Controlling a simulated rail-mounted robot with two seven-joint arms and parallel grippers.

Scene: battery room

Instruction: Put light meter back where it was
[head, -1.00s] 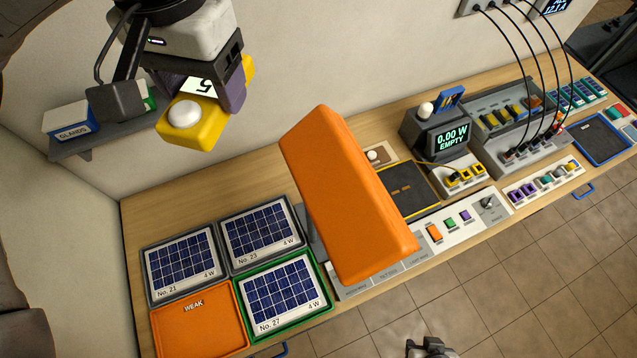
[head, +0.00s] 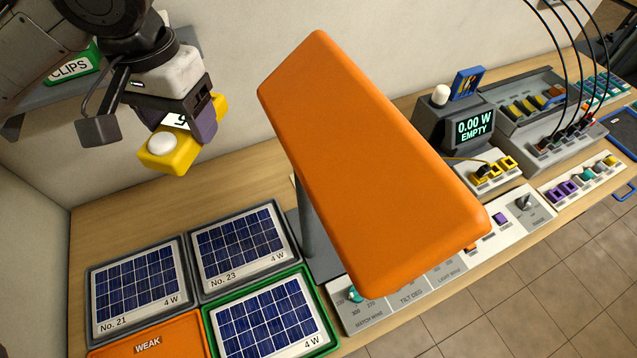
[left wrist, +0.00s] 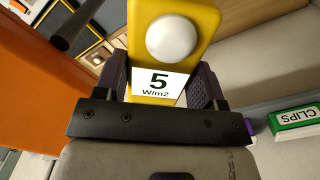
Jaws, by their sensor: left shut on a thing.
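The light meter (head: 172,152) is a yellow block with a white dome and a small display. My left gripper (head: 193,125) is shut on it and holds it in the air, near the wall and above the back left of the bench. In the left wrist view the meter (left wrist: 172,68) sits between the two dark fingers (left wrist: 165,85), and its display reads 5 W/m2. The meter touches nothing but the fingers, as far as I can see. My right gripper is not in view.
A large orange lamp head (head: 370,170) on a grey post (head: 306,225) stands right of the meter and hides the bench's middle. Solar panels (head: 137,285) lie in trays at the left. A wall shelf (head: 40,95) holds a green CLIPS box (head: 75,66). A power display (head: 475,127) reads EMPTY.

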